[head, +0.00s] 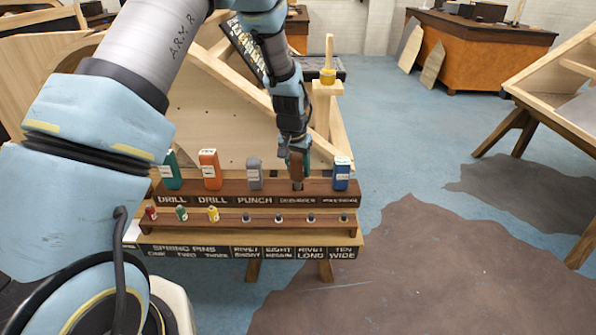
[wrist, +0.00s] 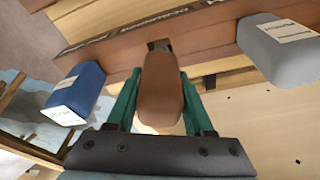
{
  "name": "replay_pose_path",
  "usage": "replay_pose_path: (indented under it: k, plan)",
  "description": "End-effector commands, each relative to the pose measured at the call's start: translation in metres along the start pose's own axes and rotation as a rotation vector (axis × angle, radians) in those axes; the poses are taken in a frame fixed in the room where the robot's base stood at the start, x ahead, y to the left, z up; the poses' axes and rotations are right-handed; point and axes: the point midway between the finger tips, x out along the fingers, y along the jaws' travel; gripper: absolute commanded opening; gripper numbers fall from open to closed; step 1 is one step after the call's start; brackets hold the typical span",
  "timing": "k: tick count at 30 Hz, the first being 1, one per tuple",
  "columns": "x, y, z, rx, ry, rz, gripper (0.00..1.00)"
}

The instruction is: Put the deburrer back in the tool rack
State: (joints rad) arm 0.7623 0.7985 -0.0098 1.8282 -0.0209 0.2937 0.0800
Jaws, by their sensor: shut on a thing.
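The deburrer, a brown block-shaped handle (head: 296,168), is between the green fingers of my gripper (head: 299,160). In the wrist view the deburrer (wrist: 160,88) fills the gap between the two fingers of my gripper (wrist: 160,105), which are shut on it. The brown wooden tool rack (head: 232,189) is below. The deburrer is upright over the rack place between the grey and blue tools, by a label that seems to read deburrer. A dark slot (wrist: 160,45) shows just beyond its far end in the wrist view. Its lower tip is hidden, so I cannot tell whether it is in the slot.
The grey punch (head: 254,174) stands left of the deburrer and a blue tool (head: 341,174) right. An orange tool (head: 209,169) and a green tool (head: 171,170) stand farther left. Several small pins stand in the lower front row (head: 230,225). A wooden frame rises behind.

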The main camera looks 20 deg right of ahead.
Motion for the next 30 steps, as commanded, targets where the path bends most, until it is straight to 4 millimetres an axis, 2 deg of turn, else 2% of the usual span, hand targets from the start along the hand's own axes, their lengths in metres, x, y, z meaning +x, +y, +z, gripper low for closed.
replay_pose_path:
  k: [5,20,21,28,30]
  plan:
    - [0.018,0.0,0.004,0.0,-0.001,0.0,0.0]
    - [0.028,0.0,0.006,0.0,0.001,0.0,0.0]
    - [0.028,0.0,0.006,0.001,0.001,0.0,0.53]
    - [0.027,0.0,0.006,0.0,0.0,0.0,0.79]
    - [0.027,0.0,0.006,0.001,0.0,0.0,0.82]
